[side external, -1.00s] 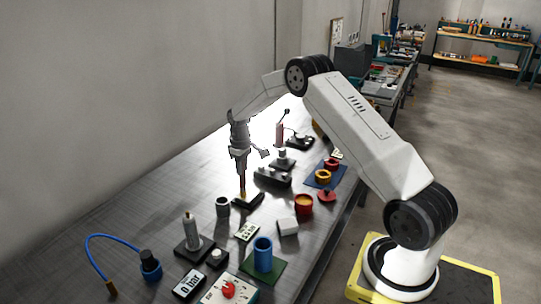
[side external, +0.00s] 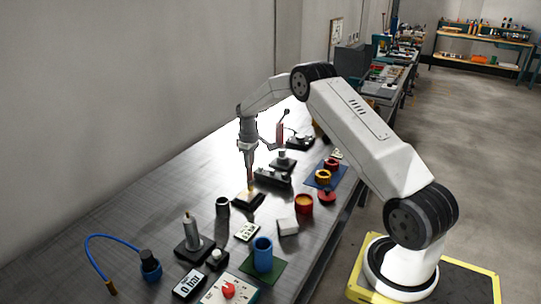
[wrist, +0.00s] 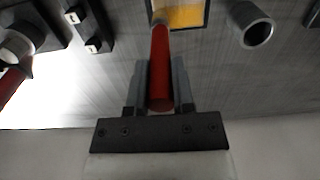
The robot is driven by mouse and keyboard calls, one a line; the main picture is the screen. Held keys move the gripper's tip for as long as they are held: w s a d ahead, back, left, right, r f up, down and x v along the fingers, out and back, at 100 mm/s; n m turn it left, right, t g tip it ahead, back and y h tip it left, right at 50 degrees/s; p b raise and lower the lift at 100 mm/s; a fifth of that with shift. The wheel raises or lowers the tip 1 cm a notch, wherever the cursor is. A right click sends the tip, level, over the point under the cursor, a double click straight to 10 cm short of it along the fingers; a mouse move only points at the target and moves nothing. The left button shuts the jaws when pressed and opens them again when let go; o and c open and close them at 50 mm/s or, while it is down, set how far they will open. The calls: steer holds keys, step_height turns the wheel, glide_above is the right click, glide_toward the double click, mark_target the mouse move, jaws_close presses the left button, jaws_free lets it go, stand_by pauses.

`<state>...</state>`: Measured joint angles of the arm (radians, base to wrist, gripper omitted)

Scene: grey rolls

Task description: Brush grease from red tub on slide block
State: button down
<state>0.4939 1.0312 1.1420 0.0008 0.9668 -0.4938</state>
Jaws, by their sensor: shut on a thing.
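My gripper (side external: 248,158) is shut on the red handle of a brush (side external: 251,177) and holds it nearly upright, tip down. In the wrist view the red brush handle (wrist: 159,65) lies between the two fingers. The brush tip is at the dark slide block (side external: 240,205); I cannot tell whether it touches. The slide block (wrist: 204,20) shows a yellow face inside a dark border at the top of the wrist view. The bristles are hidden there. The red tub (side external: 303,209) stands open to the right of the block, with orange-yellow grease inside.
A dark grey cup (side external: 222,208) stands just left of the block. A dark fixture (side external: 272,177) stands behind. Bare tabletop (side external: 150,215) lies to the left.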

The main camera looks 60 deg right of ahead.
steer(key=shift+s+d, duration=0.15)
steer(key=shift+d, duration=0.35)
steer(key=shift+s+a, duration=0.5)
steer(key=shift+a, duration=3.3)
steer(key=shift+d, duration=3.85)
step_height(320, 180, up, 8)
steer(key=shift+a, duration=0.2)
